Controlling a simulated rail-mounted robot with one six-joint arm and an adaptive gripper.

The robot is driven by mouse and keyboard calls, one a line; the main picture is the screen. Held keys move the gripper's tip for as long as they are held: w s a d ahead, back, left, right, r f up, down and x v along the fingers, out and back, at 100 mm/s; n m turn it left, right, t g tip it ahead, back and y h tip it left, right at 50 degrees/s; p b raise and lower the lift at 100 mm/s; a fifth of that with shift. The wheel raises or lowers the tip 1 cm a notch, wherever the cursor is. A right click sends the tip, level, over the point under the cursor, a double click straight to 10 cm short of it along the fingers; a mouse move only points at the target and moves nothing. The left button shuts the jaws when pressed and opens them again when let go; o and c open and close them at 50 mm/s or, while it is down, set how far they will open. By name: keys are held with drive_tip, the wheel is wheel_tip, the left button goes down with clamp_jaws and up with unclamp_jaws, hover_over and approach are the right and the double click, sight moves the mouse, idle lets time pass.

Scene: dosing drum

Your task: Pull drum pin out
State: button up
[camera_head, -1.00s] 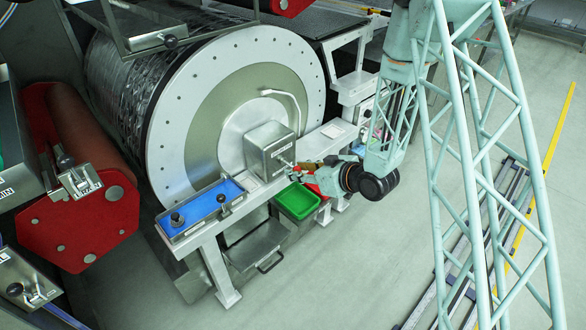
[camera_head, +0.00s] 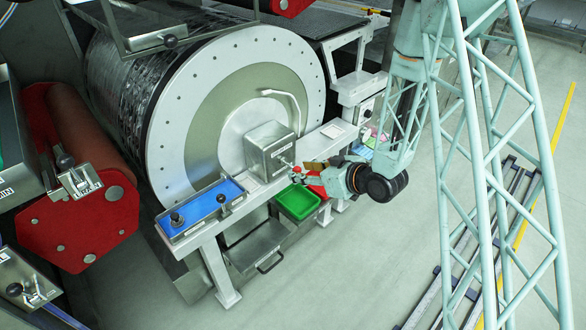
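The large drum (camera_head: 170,160) has a pale round end plate facing me. A grey metal box (camera_head: 268,150) stands in front of its hub, with a short light rod on its right side. A small red knob (camera_head: 297,170), possibly the drum pin's head, shows at the rod's right. My gripper (camera_head: 304,176) is just right of the box, beside this knob. Its fingers are tiny and partly hidden by the wrist, so I cannot tell whether they are open or grip the knob.
A green bin (camera_head: 298,201) hangs below the gripper on the white bench frame (camera_head: 215,240). A blue tray (camera_head: 204,208) with dark knobs sits at its left. A red-flanged roller (camera_head: 80,225) stands far left. The floor at right is clear beside the rails.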

sight(300, 171)
drive_tip(key=shift+v, duration=2.15)
drive_tip(key=shift+f, duration=0.1)
drive_tip(key=shift+d, duration=0.1)
drive_tip(key=d+r+m+h, duration=0.1)
drive_tip(key=d+r+h, duration=0.4)
drive_tip(key=d+r, duration=0.6)
drive_tip(key=s+d+r+m+h, duration=0.2)
drive_tip(key=s+d+r, duration=0.2)
drive_tip(key=r, duration=0.2)
drive_tip(key=s+d+r+m+h, duration=0.1)
drive_tip(key=s+d+r, duration=0.2)
drive_tip(key=s+r, duration=0.3)
drive_tip(key=s+r+m+g, duration=0.1)
drive_tip(key=s+r, duration=0.3)
drive_tip(key=s, duration=0.8)
drive_tip(key=s+r+m+g, duration=0.2)
drive_tip(key=s+r, duration=0.3)
drive_tip(key=s, duration=0.7)
drive_tip(key=s+r+m+g, duration=0.1)
drive_tip(key=s+r, duration=0.3)
drive_tip(key=s, duration=0.8)
drive_tip(key=shift+s+r+m+h, duration=0.15)
drive_tip(key=shift+s+m+h, duration=0.2)
drive_tip(key=shift+m, duration=0.25)
